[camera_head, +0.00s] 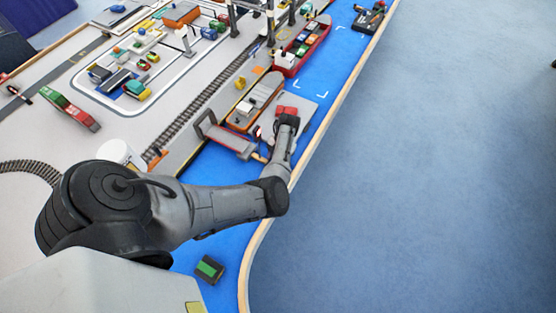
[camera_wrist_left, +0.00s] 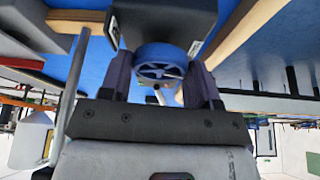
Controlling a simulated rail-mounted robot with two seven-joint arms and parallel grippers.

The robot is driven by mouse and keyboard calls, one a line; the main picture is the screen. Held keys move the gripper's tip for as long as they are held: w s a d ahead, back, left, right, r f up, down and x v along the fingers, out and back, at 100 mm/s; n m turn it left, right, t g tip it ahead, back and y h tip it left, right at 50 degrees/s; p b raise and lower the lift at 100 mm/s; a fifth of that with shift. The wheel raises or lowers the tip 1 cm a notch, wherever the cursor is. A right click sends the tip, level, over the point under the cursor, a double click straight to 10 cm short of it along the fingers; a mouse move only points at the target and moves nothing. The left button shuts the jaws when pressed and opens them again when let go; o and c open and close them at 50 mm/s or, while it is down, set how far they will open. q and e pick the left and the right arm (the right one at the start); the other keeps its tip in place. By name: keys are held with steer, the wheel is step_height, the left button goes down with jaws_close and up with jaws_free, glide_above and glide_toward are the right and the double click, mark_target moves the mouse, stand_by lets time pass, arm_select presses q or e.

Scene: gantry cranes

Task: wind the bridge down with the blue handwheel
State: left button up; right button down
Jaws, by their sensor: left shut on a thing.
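The blue handwheel (camera_wrist_left: 160,62) is close up in the left wrist view, in front of a dark housing (camera_wrist_left: 165,18). My left gripper (camera_wrist_left: 162,74) has one finger on each side of the wheel and is shut on it. In the head view my left arm reaches over the blue water strip, and its wrist hides the handwheel and the fingers. A grey frame with red parts (camera_head: 228,138), apparently the bridge, is left of the wrist; its exact tilt is hard to tell. My right gripper is not in view.
An orange-sided barge (camera_head: 240,117) and a red ship (camera_head: 299,53) are on the blue water beyond my wrist. Rail track (camera_head: 205,98) runs along the quay at left. A dark box with a green top (camera_head: 208,269) lies near the front. Open floor is at right.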

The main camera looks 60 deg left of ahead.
arm_select(q)
steer(key=shift+n+t+h, duration=0.4)
steer(key=shift+n+h, duration=0.1)
steer(key=shift+n, duration=1.4)
steer(key=o, duration=0.9)
steer(key=shift+b, duration=0.3)
steer(key=v, duration=1.3)
steer(key=shift+a+r, duration=0.25)
steer(key=shift+r, duration=0.15)
